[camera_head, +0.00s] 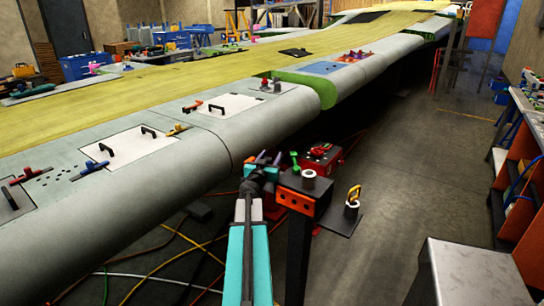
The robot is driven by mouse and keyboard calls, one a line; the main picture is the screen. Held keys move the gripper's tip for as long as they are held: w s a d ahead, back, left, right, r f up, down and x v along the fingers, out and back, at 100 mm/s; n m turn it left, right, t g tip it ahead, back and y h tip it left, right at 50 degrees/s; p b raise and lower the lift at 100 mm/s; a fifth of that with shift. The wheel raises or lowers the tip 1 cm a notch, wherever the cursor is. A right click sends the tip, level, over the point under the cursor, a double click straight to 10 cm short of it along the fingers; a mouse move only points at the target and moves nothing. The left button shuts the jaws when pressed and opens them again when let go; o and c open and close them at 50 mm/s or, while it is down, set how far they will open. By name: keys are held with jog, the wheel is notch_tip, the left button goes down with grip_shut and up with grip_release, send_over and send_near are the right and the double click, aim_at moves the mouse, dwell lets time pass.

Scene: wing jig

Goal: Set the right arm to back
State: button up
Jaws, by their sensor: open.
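My arm (250,255), teal and white, reaches forward from the bottom of the head camera view. My gripper (266,160) is at its far end, small and dark with blue parts, and it is open. It is in front of the wing's rounded lower edge, left of a black and orange stand. I see nothing held in it, but the fingertips are small and partly hidden by the wrist.
A long grey wing (150,215) with a yellow-green upper skin (180,82) fills the left and middle. A black stand (300,192) and a red machine (322,155) are close by. Cables cross the floor at lower left. Floor (400,180) is clear to the right, before an orange shelf (520,175).

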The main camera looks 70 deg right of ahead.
jog(key=shift+d, duration=0.3)
grip_shut()
jog(key=shift+s+a+p, duration=0.2)
jog(key=shift+s+a, duration=0.05)
jog(key=shift+s, duration=0.7)
jog(key=shift+s+a+p, duration=0.2)
jog(key=shift+s+a, duration=0.05)
jog(key=shift+s, duration=0.65)
jog(key=shift+s+f, duration=0.1)
jog(key=shift+s, duration=0.05)
grip_release()
jog(key=shift+s, duration=0.2)
jog(key=shift+w, duration=0.2)
